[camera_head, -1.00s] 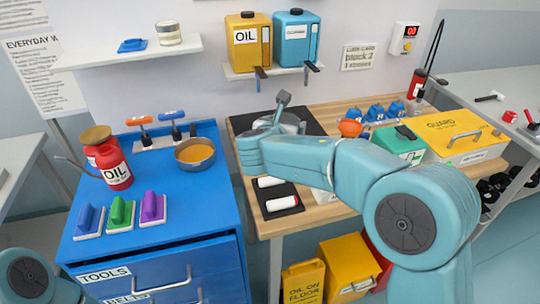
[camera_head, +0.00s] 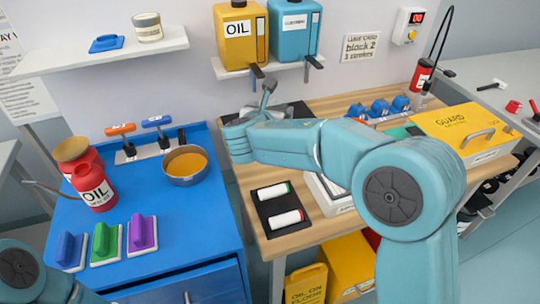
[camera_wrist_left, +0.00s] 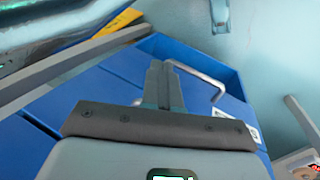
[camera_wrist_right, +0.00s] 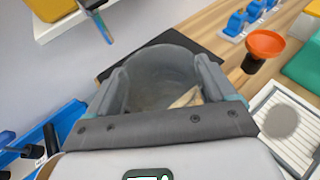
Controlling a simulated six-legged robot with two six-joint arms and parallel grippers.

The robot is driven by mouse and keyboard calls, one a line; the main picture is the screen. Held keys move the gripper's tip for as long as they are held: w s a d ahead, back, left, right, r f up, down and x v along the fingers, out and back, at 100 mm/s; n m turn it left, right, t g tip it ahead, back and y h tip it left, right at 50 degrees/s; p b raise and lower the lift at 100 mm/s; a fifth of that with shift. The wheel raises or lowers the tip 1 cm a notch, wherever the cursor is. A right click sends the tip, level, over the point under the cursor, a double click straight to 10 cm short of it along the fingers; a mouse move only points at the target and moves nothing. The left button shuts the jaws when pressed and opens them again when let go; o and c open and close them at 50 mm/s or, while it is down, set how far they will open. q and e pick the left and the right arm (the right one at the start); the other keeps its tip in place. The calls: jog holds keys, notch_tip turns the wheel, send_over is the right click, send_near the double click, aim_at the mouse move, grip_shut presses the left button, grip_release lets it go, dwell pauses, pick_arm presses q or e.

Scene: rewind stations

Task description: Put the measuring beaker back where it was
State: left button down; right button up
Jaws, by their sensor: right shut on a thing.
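The measuring beaker (camera_wrist_right: 160,80) is a grey, see-through cup in the right wrist view. My right gripper (camera_wrist_right: 162,88) is shut on it, one finger on each side. Behind it is a black mat (camera_wrist_right: 200,42) on the wooden bench; I cannot tell whether the beaker touches it. In the head view my right gripper (camera_head: 266,98) is over the back left of the bench, by the mat (camera_head: 298,110), and the arm hides most of the beaker. My left gripper (camera_wrist_left: 163,85) is shut and empty, in front of the blue cabinet (camera_wrist_left: 75,105).
An orange funnel (camera_wrist_right: 266,44) and a white tray (camera_wrist_right: 270,135) stand right of the beaker. The oil jug shelf (camera_head: 255,70) hangs above. The blue cabinet top holds an orange-filled bowl (camera_head: 186,166), a red oil can (camera_head: 93,188) and several brushes (camera_head: 104,242). A yellow guard box (camera_head: 450,125) is right.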

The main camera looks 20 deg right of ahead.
jog(key=f, duration=0.8)
jog(key=shift+s+d+f, duration=0.1)
jog(key=shift+s+f, duration=0.1)
jog(key=shift+s, duration=0.05)
jog(key=shift+w+f, duration=0.15)
jog(key=shift+f, duration=0.15)
